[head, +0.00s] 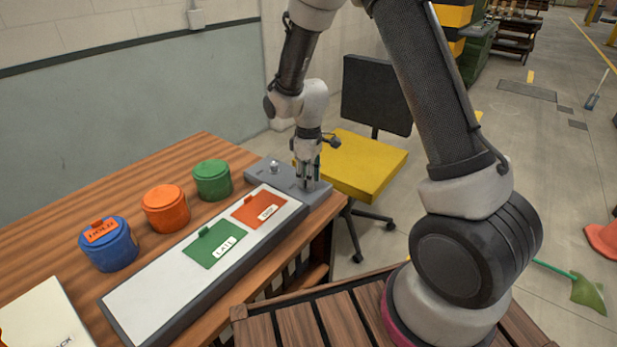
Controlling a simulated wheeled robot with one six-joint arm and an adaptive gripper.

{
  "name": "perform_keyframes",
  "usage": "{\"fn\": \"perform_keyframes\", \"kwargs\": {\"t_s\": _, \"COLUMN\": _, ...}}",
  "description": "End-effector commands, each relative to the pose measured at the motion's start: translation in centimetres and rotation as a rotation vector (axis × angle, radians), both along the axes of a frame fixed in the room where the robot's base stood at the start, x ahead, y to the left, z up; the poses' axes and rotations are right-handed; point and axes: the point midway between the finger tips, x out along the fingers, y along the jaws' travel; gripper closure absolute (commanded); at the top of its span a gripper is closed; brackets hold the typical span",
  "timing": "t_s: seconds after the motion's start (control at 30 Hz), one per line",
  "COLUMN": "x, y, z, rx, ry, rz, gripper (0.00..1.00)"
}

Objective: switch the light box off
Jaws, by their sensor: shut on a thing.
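The light box (165,288) is a long, pale panel with a dark frame, lying along the right edge of the wooden table. I cannot tell from its surface whether it is lit. A grey control unit (322,198) sits at its far end, with a small light-coloured knob (275,168) on its left part. My gripper (308,186) points down over the right part of this unit. Its fingers are shut on a small control there, which they mostly hide. A green card (213,249) and an orange card (257,211) with white labels lie on the panel.
Blue (108,246), orange (166,212) and green (212,183) lidded canisters stand left of the light box. A white booklet (48,318) lies at the near left. A yellow-seated chair (362,165) stands close behind my gripper. A slatted wooden surface (330,318) is at the front.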

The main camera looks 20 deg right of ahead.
Motion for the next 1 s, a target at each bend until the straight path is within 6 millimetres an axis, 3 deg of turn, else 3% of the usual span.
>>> {"fn": "perform_keyframes", "kwargs": {"t_s": 0.53, "x": 0.06, "y": -0.01, "z": 0.04, "rx": 0.0, "ry": -0.001, "rz": 0.024, "gripper": 0.93}}
{"fn": "perform_keyframes", "kwargs": {"t_s": 0.57, "x": 0.06, "y": -0.01, "z": 0.04, "rx": 0.0, "ry": -0.001, "rz": 0.024, "gripper": 0.63}}
{"fn": "perform_keyframes", "kwargs": {"t_s": 0.67, "x": 0.04, "y": -0.01, "z": 0.03, "rx": 0.0, "ry": -0.001, "rz": 0.024, "gripper": 0.47}}
{"fn": "perform_keyframes", "kwargs": {"t_s": 1.0, "x": 0.04, "y": 0.01, "z": 0.23, "rx": 0.0, "ry": -0.001, "rz": 0.023, "gripper": 0.47}}
